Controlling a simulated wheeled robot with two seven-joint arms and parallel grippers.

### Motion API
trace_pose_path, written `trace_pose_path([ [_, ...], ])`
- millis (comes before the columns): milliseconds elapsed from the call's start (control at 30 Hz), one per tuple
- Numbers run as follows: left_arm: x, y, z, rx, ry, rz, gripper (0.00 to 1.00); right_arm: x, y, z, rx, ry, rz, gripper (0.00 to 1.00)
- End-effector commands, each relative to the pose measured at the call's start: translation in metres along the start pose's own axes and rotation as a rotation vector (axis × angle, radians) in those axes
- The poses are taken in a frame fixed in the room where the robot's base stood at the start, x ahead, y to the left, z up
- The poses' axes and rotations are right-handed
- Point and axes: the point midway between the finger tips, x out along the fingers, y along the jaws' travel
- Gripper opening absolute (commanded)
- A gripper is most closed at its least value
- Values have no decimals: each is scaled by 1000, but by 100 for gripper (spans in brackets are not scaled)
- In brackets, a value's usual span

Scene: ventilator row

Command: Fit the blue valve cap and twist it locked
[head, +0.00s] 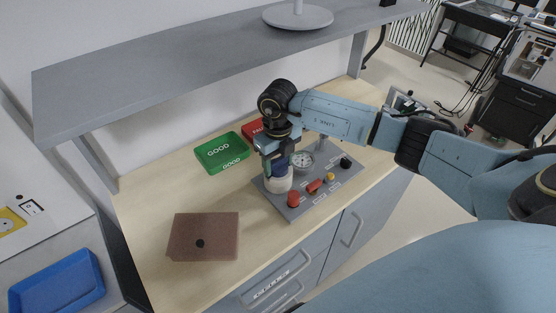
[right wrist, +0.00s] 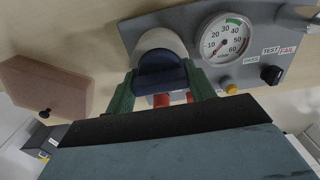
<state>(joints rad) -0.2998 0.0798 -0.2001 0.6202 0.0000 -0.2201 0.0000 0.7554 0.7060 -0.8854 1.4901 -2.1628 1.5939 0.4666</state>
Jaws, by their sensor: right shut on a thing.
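The blue valve cap (head: 281,164) is between the fingers of my right gripper (head: 276,164), which is shut on it. The cap is directly over the white cylindrical valve body (head: 278,184) on the grey test panel; I cannot tell whether it is fully seated. In the right wrist view the dark blue cap (right wrist: 160,72) sits between the two green fingers (right wrist: 161,88), against the end of the white cylinder (right wrist: 163,40). The fingers hide the cap's sides. My left gripper is not in view.
The grey panel (head: 317,199) carries a gauge (head: 303,160), a red button (head: 293,199), a yellow button and a black knob (head: 345,162). A green GOOD tray (head: 222,152) and a red tray (head: 252,129) stand behind. A brown block (head: 186,238) lies left. A shelf (head: 180,75) overhangs.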

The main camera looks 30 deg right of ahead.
Motion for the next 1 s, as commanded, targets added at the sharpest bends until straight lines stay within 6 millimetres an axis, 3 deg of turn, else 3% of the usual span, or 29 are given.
trace_pose_path([
  [567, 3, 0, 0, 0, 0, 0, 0, 5, 0, -1, 6, 3, -1, 32],
  [1000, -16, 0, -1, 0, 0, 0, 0, 6, 0, -2, 371, 7, -1, 25],
])
